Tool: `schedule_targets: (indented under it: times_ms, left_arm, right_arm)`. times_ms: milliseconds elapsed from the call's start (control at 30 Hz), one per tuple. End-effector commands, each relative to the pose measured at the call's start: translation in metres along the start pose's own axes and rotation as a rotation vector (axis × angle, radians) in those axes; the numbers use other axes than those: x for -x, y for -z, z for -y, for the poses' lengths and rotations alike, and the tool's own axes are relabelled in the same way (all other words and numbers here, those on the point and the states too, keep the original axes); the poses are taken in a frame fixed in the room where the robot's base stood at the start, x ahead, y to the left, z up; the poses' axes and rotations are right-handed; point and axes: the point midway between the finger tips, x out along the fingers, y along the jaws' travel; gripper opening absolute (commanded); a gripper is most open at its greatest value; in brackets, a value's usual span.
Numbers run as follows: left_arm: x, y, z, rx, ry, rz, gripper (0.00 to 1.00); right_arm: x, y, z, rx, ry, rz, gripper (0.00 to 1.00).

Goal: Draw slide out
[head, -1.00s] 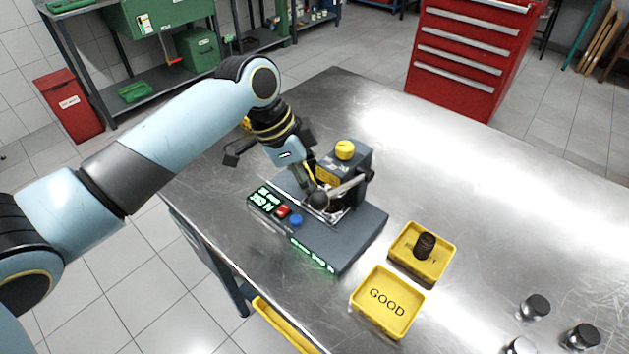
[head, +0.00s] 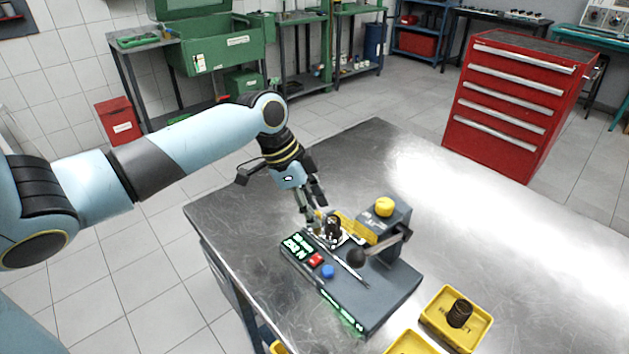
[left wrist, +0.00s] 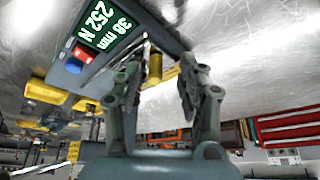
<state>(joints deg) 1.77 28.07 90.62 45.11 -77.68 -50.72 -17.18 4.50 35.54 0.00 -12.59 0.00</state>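The grey tester (head: 385,290) stands on the steel table, with a lit display (head: 297,246), red and blue buttons, a yellow knob (head: 384,207) and a black ball-ended lever (head: 356,258). A bright slide plate (head: 350,238) lies at its back left, with a small dark round piece (head: 333,226) by it. My left gripper (head: 318,208) points down just behind that piece; contact cannot be told. In the left wrist view, its fingers (left wrist: 160,80) stand apart, with something yellow (left wrist: 155,65) showing between them. The display (left wrist: 110,30) there reads 38 mm and 252 N. My right gripper is out of view.
Another yellow tray (head: 410,343) is cut off at the bottom edge. The table (head: 480,220) is bare behind and right of the tester. A red drawer cabinet (head: 515,105) stands beyond.

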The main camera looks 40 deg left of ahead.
Motion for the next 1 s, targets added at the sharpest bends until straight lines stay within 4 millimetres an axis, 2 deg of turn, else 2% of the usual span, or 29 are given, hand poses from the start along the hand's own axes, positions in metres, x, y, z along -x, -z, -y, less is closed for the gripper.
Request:
schedule_targets:
  times_ms: [267, 367, 700, 833, 1000]
  left_arm:
    - [0.006, 0.000, 0.000, -0.001, 0.000, -0.002, 0.39]
    - [0.020, 0.000, 0.001, -0.003, 0.002, 0.000, 0.39]
    - [0.095, -0.002, 0.001, -0.004, 0.002, 0.003, 0.39]
    - [0.111, -0.002, 0.001, -0.002, 0.001, 0.002, 0.39]
    - [0.120, -0.001, 0.000, 0.000, -0.001, 0.000, 0.39]
  right_arm:
    - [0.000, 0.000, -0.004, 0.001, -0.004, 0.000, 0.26]
    - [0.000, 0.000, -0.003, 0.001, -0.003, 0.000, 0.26]
    - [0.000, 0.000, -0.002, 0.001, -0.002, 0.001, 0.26]
    - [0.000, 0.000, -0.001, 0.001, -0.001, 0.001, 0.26]
    - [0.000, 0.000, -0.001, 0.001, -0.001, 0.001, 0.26]
